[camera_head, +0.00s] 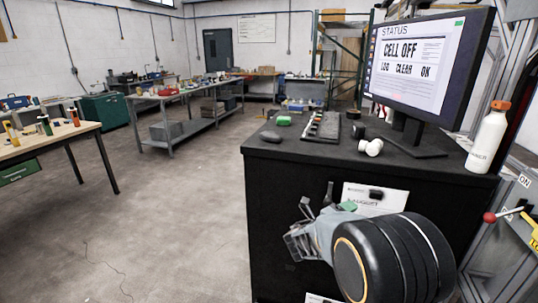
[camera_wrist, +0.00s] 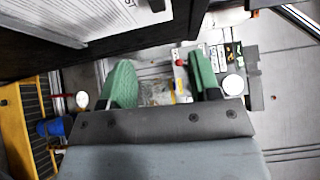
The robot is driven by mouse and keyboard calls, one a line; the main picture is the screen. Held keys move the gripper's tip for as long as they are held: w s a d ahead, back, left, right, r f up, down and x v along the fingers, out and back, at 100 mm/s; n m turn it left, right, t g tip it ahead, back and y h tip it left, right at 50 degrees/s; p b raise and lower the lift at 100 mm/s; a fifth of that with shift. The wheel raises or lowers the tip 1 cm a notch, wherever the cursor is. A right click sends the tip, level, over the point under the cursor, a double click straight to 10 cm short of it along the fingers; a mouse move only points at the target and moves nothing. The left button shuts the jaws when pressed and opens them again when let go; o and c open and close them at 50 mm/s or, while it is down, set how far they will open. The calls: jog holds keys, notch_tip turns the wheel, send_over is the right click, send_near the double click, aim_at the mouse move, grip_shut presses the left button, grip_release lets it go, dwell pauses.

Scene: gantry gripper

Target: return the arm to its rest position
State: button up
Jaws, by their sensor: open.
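My gripper (camera_head: 312,228) hangs low in front of the black cabinet (camera_head: 275,190) in the head view, below its top edge. The dark rounded part of my arm fills the lower right of that view. In the wrist view my gripper (camera_wrist: 160,78) shows two green-padded fingers set wide apart. Nothing is held between them; the floor area and small items show beyond the gap. The arm's rest position is not marked in either view.
A red-knobbed lever (camera_head: 490,217) is at the right. Workbenches (camera_head: 190,92) stand behind; the floor (camera_head: 170,205) at left is clear.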

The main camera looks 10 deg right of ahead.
jog(key=s+a+f+m+g+y, duration=0.2)
jog(key=s+f+m+g+y, duration=0.3)
jog(key=m, duration=0.8)
jog(key=s+a+f+m+g+y, duration=0.1)
jog(key=s+f+m+g+y, duration=0.2)
jog(key=s+m, duration=0.7)
jog(key=s+a+r+m+t+y+p, duration=0.1)
jog(key=a+r+m+y, duration=0.3)
jog(key=m, duration=0.4)
jog(key=s+a+r+m+t+y+p, duration=0.2)
jog(key=s+a+r+m+t+y, duration=0.1)
jog(key=a+m, duration=0.4)
jog(key=r+m+y, duration=0.1)
jog(key=m, duration=0.1)
jog(key=shift+a+m+p, duration=0.25)
jog(key=shift+m+p, duration=0.05)
jog(key=shift+s, duration=0.1)
jog(key=shift+c, duration=0.4)
